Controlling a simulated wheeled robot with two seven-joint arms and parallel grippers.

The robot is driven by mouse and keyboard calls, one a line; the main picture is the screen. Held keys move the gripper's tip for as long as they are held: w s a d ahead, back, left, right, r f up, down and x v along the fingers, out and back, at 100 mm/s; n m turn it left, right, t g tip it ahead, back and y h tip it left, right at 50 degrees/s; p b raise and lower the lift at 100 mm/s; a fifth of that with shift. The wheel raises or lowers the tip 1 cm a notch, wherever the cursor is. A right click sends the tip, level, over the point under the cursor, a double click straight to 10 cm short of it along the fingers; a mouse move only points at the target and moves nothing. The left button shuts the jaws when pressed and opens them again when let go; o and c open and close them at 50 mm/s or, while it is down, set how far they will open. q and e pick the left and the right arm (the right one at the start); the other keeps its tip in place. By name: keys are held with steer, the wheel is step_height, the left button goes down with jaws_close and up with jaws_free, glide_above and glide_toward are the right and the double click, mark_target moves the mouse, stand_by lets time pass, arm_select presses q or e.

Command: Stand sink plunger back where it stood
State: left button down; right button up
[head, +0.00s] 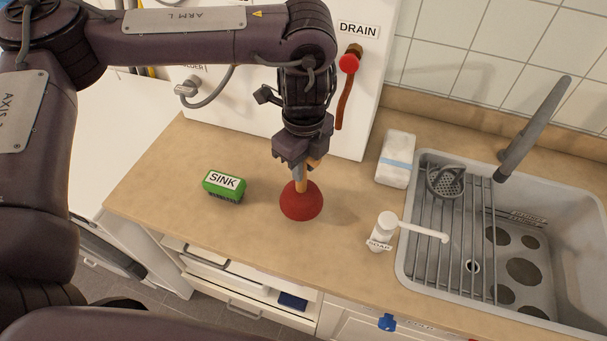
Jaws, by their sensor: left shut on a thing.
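The sink plunger (301,202) has a red rubber cup and a light wooden handle, and it shows upright at the middle of the counter. My left gripper (301,164) comes down from above and is shut on the handle, just over the cup. The cup appears to be at the counter top; I cannot tell whether it touches. The upper part of the handle is hidden by the gripper. My right gripper is not in view.
To the right are a white soap dispenser (382,232), a wrapped white pack (396,160) and the sink (412,240). A white panel labelled DRAIN (345,100) stands behind.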

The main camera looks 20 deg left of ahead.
mark_target(303, 192)
arm_select(q)
steer(key=shift+f, duration=1.9)
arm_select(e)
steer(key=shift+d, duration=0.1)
arm_select(q)
steer(key=shift+f, duration=0.2)
steer(key=c, duration=1.3)
jaws_free()
steer(key=shift+o, duration=0.2)
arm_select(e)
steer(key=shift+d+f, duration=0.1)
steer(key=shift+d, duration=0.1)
arm_select(q)
steer(key=shift+r, duration=0.25)
step_height(303, 192, up, 12)
steer(key=shift+b, duration=0.35)
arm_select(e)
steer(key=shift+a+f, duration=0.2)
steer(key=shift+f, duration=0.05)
